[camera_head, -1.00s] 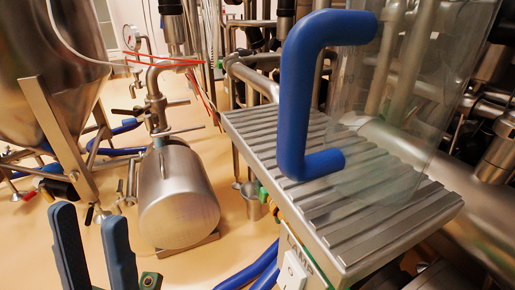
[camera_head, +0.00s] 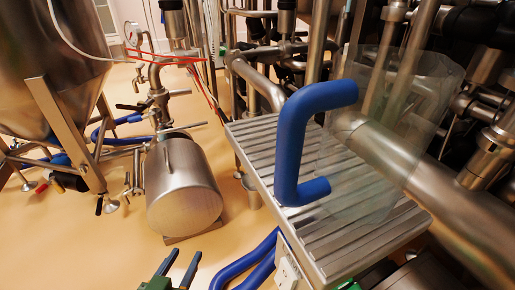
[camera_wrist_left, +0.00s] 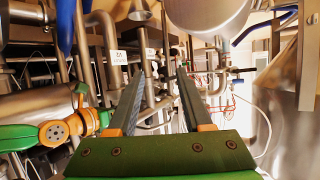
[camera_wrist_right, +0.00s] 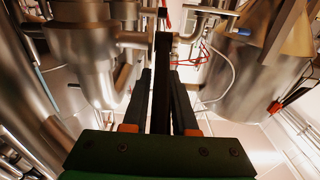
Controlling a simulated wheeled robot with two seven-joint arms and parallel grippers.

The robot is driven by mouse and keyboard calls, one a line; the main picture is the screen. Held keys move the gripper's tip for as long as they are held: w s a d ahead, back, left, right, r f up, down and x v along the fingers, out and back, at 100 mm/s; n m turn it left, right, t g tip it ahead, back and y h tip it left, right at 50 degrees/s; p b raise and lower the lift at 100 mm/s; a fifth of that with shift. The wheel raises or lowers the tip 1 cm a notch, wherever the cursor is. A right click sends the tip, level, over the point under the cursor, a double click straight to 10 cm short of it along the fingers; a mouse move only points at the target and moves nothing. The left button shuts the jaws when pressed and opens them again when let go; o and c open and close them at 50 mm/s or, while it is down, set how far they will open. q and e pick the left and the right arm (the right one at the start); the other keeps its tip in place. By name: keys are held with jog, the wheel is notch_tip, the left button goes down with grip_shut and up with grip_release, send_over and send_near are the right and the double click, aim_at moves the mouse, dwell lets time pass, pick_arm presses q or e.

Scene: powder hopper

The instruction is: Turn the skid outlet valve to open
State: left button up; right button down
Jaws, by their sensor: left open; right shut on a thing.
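In the head view my left gripper (camera_head: 178,270) is low in the picture, in front of the steel drum, and open with nothing between its fingers. It also shows open and empty in the left wrist view (camera_wrist_left: 155,100). In the right wrist view my right gripper (camera_wrist_right: 162,82) is shut on a dark upright bar (camera_wrist_right: 162,55), which runs up between its fingers in front of steel pipework. I cannot tell whether this bar is the outlet valve's handle. The right gripper's fingers do not show in the head view.
A steel drum (camera_head: 183,190), a conical vessel (camera_head: 45,70) and blue hoses (camera_head: 235,268) are to the left. Dense piping fills the right. Some floor is clear.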

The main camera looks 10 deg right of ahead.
jog(key=shift+r+p, duration=0.3)
jog(key=shift+p, duration=0.2)
pick_arm(q)
jog(key=s+a+f+g+y+p, duration=0.2)
jog(key=s+a+f+g, duration=0.2)
jog(key=s+f+g, duration=0.75)
pick_arm(e)
jog(key=shift+w+r, duration=0.1)
jog(key=p, duration=0.1)
jog(key=g+p, duration=0.1)
jog(key=shift+w+a+r+g+h+p, duration=0.1)
jog(key=shift+w+r+g+h+p, duration=0.05)
jog(key=shift+r+g+h+p, duration=0.2)
jog(key=g+p, duration=0.1)
jog(key=p, duration=0.2)
jog(key=shift+w+r, duration=0.1)
jog(key=shift+w, duration=0.1)
pick_arm(q)
jog(key=s+f, duration=0.3)
jog(key=f, duration=0.3)
jog(key=s+a+f, duration=0.1)
jog(key=s+f, duration=0.2)
jog(key=f, duration=0.3)
jog(key=shift+s+a+f+n+y+p, duration=0.25)
jog(key=shift+s+f+n+y+p, duration=0.05)
jog(key=shift+s+f+y+p, duration=0.1)
pick_arm(e)
jog(key=shift+w, duration=0.1)
pick_arm(q)
jog(key=shift+t, duration=0.25)
